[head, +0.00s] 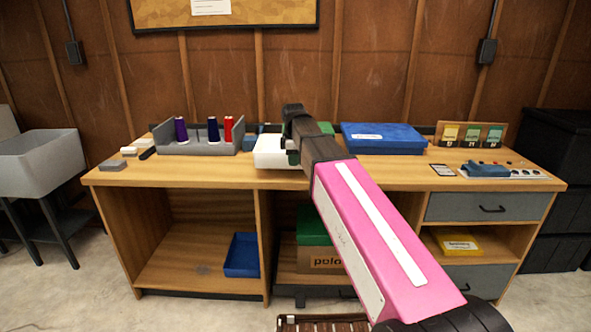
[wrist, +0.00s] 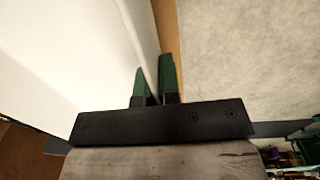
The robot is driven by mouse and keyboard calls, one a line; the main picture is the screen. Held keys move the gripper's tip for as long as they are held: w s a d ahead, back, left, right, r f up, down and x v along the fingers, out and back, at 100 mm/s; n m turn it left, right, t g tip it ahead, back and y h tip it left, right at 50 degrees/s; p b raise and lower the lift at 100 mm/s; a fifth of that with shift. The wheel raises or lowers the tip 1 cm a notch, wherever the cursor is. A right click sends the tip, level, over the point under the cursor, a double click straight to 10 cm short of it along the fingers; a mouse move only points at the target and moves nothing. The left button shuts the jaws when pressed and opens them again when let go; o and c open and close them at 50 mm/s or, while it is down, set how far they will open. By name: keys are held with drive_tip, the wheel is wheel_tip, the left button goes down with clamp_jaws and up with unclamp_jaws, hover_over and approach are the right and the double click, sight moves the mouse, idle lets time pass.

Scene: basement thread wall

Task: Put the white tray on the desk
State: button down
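The white tray (head: 270,153) is at the middle of the wooden desk (head: 210,174), near its front edge. I cannot tell whether it rests on the top or hangs just above it. My gripper (head: 293,158) is at the tray's right side, partly hiding it. In the wrist view, the green fingers of my gripper (wrist: 155,85) are close together with the thin tray wall between them. The white tray (wrist: 60,50) fills the left of that view. A strip of wooden desk (wrist: 166,28) shows beside it.
A grey thread rack (head: 200,146) with spools stands left of the tray. A blue case (head: 383,139) lies to the right behind my arm. Small white and grey blocks (head: 112,165) are at the far left. The front strip of desk left of the tray is clear.

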drive_tip(key=shift+f, duration=2.05)
drive_tip(key=shift+f, duration=0.1)
drive_tip(key=c, duration=1.3)
unclamp_jaws()
drive_tip(key=shift+c, duration=0.2)
wheel_tip(320, 180, up, 12)
drive_tip(key=shift+s, duration=0.35)
